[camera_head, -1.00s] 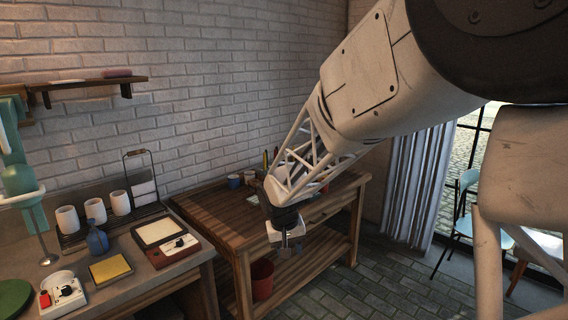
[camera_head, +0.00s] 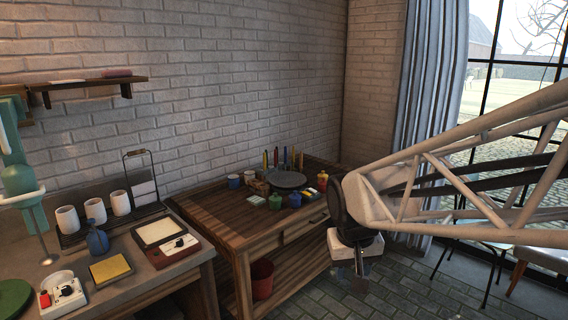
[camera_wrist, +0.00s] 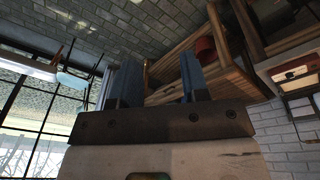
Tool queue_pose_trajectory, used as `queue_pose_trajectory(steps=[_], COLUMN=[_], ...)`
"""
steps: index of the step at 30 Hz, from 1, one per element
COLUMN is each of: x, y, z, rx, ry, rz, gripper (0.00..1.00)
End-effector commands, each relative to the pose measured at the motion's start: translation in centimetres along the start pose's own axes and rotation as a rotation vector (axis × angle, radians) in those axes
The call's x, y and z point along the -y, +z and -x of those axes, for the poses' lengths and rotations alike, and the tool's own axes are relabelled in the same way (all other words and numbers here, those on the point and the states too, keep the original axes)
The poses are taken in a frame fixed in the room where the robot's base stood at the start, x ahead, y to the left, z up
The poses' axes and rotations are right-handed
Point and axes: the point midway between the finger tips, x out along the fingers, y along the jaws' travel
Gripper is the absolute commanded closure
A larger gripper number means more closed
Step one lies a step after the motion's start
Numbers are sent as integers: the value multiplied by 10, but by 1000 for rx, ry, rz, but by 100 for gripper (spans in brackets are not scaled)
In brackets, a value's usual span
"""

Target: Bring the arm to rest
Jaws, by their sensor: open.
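My white lattice arm reaches in from the right in the head view. My gripper (camera_head: 359,275) hangs at its end, pointing down, in front of the right end of the wooden table (camera_head: 208,214) and clear of it. In the wrist view my gripper (camera_wrist: 158,85) shows two bluish fingers set apart, with nothing between them. The jaws are open and empty.
On the table are a dark round plate (camera_head: 287,179), several small paint pots and upright coloured tools. A red bucket (camera_head: 262,278) stands on its lower shelf. A counter with cups (camera_head: 68,219) is at left. Chairs and a window are at right.

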Motion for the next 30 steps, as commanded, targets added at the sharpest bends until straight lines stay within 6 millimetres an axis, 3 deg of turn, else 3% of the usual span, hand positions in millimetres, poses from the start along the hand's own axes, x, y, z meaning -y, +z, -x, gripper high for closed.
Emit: queue_pose_trajectory(steps=[18, 24, 30], x=[-35, -39, -40], y=[125, 152, 162], z=[27, 28, 27], rx=[-52, -64, -67], ry=[-35, -44, -46], rz=[-70, -83, -87], gripper=[58, 58, 58])
